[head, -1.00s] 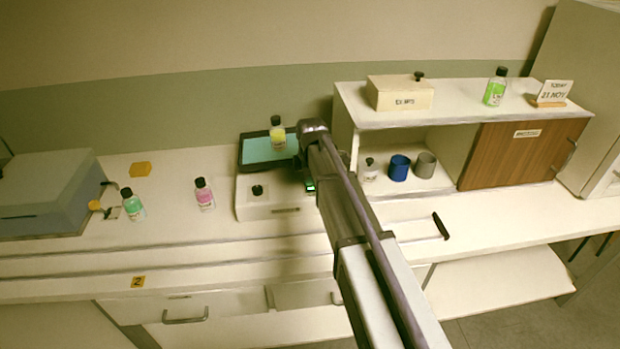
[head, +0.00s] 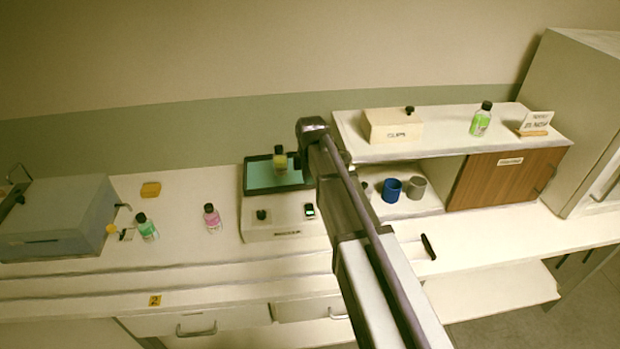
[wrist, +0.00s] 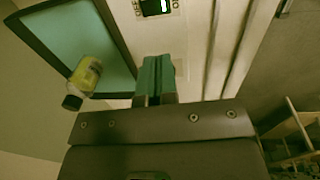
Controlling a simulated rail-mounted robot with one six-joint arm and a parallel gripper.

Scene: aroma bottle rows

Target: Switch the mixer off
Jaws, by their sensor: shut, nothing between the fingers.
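My gripper (wrist: 155,68) is shut and empty, over the mixer's white top.
A green bottle (head: 147,227) and a pink bottle (head: 212,218) stand left of the mixer, near a grey box-shaped machine (head: 62,215). At the right is a shelf unit (head: 375,152) with blue (head: 392,190) and grey (head: 416,187) cups inside.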

